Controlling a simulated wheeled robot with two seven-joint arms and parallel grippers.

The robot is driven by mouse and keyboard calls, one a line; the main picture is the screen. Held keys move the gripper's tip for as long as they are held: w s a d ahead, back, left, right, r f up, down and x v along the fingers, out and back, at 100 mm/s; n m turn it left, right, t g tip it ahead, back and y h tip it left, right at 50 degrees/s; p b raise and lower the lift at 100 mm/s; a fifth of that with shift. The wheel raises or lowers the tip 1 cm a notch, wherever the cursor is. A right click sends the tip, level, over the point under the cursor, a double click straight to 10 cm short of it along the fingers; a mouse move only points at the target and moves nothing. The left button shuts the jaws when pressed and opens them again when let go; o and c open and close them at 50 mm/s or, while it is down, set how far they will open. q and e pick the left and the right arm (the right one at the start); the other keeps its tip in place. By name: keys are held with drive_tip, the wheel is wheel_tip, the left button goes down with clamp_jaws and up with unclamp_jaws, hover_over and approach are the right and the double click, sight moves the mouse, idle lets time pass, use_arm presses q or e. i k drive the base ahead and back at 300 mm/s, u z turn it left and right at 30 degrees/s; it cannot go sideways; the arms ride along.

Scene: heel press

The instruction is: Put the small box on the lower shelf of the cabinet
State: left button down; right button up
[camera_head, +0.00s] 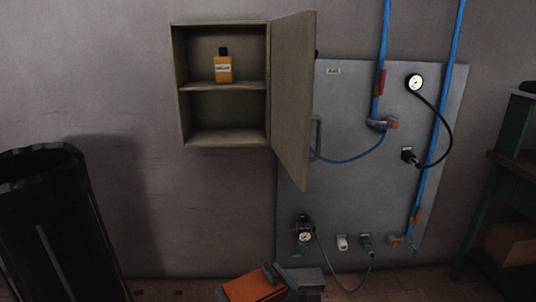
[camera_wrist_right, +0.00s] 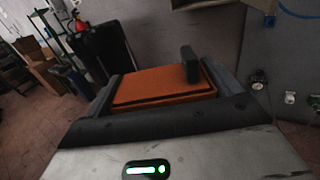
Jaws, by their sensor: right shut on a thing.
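The small box (camera_head: 254,289) is orange and sits at the bottom edge of the head view, partly cut off. My right gripper (camera_head: 245,281) is shut on it, below the cabinet and near the wall. In the right wrist view the orange box (camera_wrist_right: 160,84) lies between the two dark fingers, with a dark block standing at its far right corner. The cabinet (camera_head: 176,90) hangs on the wall with its door (camera_head: 294,100) swung open to the right. Its lower shelf (camera_head: 225,137) is empty. My left gripper is not in view.
A grey panel (camera_head: 350,200) with gauges, blue pipes and hoses is right of and behind the door. A black bin (camera_head: 50,225) stands at left. A green bench (camera_head: 510,150) is at right.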

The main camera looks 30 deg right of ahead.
sight(248, 135)
drive_tip(key=i, duration=1.7)
drive_tip(key=z, duration=0.65)
